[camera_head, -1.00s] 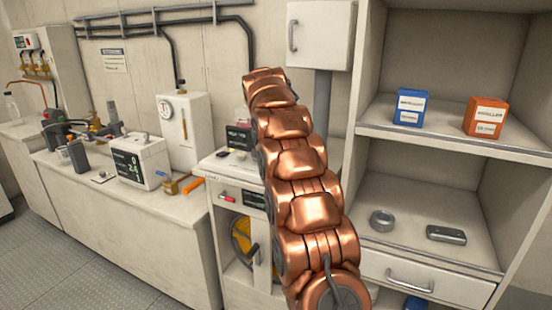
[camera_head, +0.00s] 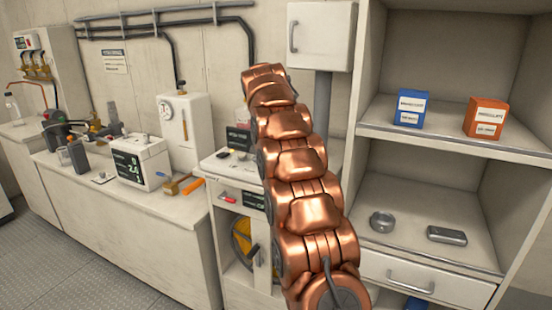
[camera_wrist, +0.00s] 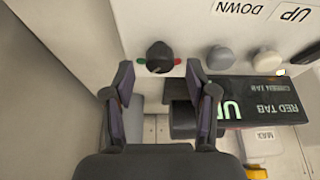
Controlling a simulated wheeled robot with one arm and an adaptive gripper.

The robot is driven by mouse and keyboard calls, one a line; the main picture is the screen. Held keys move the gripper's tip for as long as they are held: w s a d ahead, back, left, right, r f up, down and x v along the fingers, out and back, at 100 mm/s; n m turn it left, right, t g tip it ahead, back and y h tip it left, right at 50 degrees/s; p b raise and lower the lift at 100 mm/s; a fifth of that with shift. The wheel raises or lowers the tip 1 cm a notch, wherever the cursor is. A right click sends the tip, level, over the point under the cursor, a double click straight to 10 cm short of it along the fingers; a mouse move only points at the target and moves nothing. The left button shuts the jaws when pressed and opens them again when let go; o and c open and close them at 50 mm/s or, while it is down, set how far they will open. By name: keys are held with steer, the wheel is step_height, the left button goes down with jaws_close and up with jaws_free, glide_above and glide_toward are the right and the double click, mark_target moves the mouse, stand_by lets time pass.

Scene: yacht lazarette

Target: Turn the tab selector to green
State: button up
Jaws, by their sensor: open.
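The tab selector is a round black knob (camera_wrist: 160,57) on a pale panel in the wrist view. A green mark (camera_wrist: 142,61) is at its left and a red mark (camera_wrist: 177,61) at its right. I cannot tell which way the knob points. My gripper (camera_wrist: 159,68) is open, with one finger on each side of the knob and a gap to each. I cannot tell whether the tips reach past its face. A dark display (camera_wrist: 265,105) at the right reads "RED TAB". In the head view my copper arm hides the gripper and knob.
In the head view, open shelves (camera_head: 450,145) with a blue box (camera_head: 410,108) and an orange box (camera_head: 486,118) stand right of my arm. A long counter (camera_head: 130,205) runs left.

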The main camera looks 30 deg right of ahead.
steer(key=v, duration=0.6)
steer(key=shift+a, duration=0.15)
stand_by(0.4)
